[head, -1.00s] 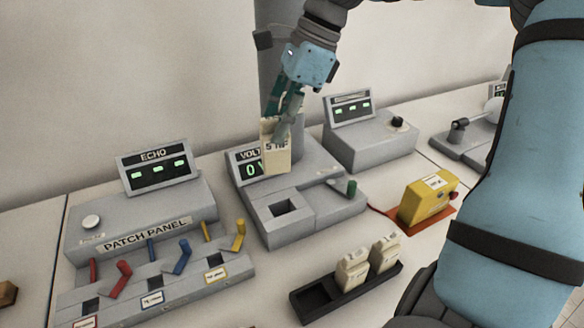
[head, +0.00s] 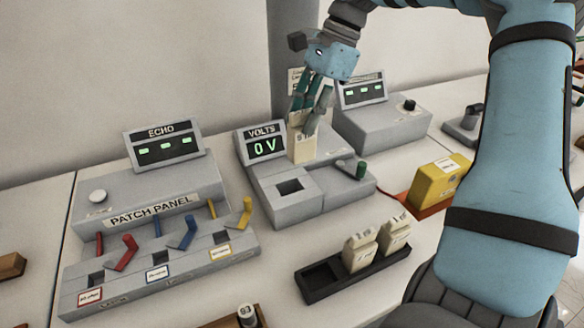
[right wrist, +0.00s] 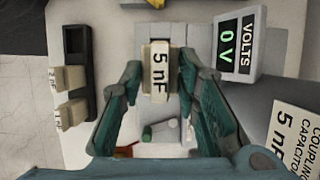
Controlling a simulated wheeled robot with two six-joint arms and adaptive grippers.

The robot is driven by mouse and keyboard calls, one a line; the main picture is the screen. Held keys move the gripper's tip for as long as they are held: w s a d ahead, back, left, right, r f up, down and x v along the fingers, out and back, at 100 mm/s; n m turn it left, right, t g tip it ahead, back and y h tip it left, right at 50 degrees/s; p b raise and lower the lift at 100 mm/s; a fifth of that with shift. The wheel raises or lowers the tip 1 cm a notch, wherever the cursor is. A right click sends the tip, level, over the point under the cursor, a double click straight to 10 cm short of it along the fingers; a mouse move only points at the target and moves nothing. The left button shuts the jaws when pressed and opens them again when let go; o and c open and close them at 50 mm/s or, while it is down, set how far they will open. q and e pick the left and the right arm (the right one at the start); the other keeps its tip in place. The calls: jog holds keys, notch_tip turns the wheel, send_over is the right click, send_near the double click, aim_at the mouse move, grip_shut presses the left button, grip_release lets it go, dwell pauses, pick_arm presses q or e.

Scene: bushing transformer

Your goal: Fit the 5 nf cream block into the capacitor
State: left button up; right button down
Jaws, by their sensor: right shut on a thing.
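My right gripper (head: 308,122) is shut on the cream 5 nF block (head: 303,148) and holds it upright above the grey capacitor unit (head: 325,205), right of its VOLTS display reading 0 V. The unit's square socket (head: 289,187) is empty, in front and left of the block. In the right wrist view, the block (right wrist: 159,70) sits between the fingers (right wrist: 160,90) with its 5 nF label showing. A green lever (head: 361,169) is at the unit's right. My left gripper is not in view.
A black tray (head: 320,286) with two cream blocks stands in front. The patch panel (head: 150,225) is at left, a yellow box (head: 437,180) at right, a grey display unit (head: 380,130) behind. A card reading coupling capacitor 5 nF (right wrist: 292,140) shows in the right wrist view.

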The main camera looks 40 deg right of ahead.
aim_at(290, 154)
jog(key=a, duration=0.2)
jog(key=shift+w+a+f, duration=0.3)
jog(key=shift+w, duration=0.1)
notch_tip(290, 154, down, 6)
jog(key=shift+r+b, duration=0.15)
jog(key=shift+b, duration=0.5)
notch_tip(290, 154, down, 6)
jog(key=shift+d+r+b, duration=0.1)
jog(key=shift+b, duration=0.2)
jog(key=shift+f, duration=0.2)
jog(key=c, duration=1.2)
grip_release()
jog(key=shift+r, duration=0.1)
